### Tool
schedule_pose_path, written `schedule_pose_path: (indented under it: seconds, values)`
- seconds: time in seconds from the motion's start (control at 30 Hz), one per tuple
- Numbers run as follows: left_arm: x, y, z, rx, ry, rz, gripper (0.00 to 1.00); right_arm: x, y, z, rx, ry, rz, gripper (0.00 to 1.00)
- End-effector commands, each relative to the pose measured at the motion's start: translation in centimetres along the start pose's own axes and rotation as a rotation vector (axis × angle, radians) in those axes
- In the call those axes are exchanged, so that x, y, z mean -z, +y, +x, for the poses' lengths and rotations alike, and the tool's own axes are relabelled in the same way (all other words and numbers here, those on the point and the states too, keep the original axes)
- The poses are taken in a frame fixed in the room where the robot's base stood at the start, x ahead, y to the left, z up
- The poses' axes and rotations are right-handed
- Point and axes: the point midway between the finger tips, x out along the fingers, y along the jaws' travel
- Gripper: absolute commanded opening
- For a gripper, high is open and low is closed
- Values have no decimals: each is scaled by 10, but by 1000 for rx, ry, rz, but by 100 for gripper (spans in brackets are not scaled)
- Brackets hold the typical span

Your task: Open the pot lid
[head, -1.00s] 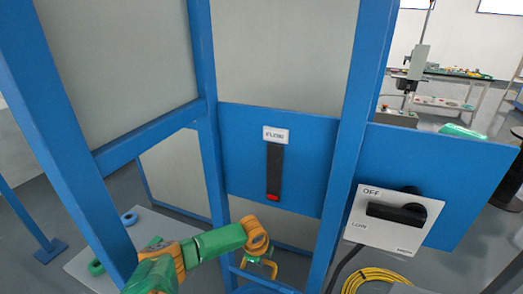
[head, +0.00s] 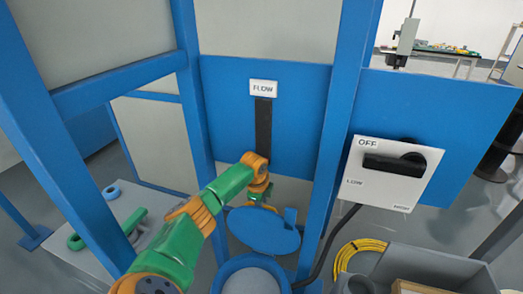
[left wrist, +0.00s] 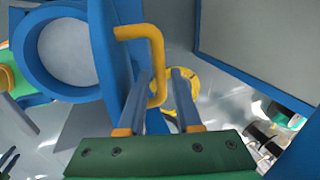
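The blue pot (head: 222,279) stands at the bottom middle of the head view with its mouth uncovered. Its round blue lid (head: 262,238) is tilted up at the pot's far side. In the left wrist view the lid (left wrist: 122,45) shows nearly edge-on beside the open pot (left wrist: 28,62). The yellow lid handle (left wrist: 157,55) sticks out from the lid. My left gripper (head: 262,196) is at the lid's far side. In the left wrist view its fingers (left wrist: 156,88) are apart, with part of the handle between them. My right gripper is out of view.
A blue frame post (head: 340,130) and the FLOW panel (head: 225,110) stand close behind the left gripper. A switch box (head: 380,195) is at the right. A yellow cable coil (head: 360,252) and grey bin (head: 430,262) are at lower right.

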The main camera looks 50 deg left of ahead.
Motion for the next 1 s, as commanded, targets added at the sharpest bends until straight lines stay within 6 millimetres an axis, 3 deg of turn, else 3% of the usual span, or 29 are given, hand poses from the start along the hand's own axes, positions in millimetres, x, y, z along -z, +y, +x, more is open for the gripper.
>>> schedule_pose_path:
  seconds: [0.3, 0.63, 1.0]
  values:
    - [0, 0, -2, 2, 0, 0, 48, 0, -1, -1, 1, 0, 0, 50]
    - [0, -1, -62, 4, 1, 0, 48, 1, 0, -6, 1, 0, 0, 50]
    - [0, 0, -70, 0, 0, -1, 48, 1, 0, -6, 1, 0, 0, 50]
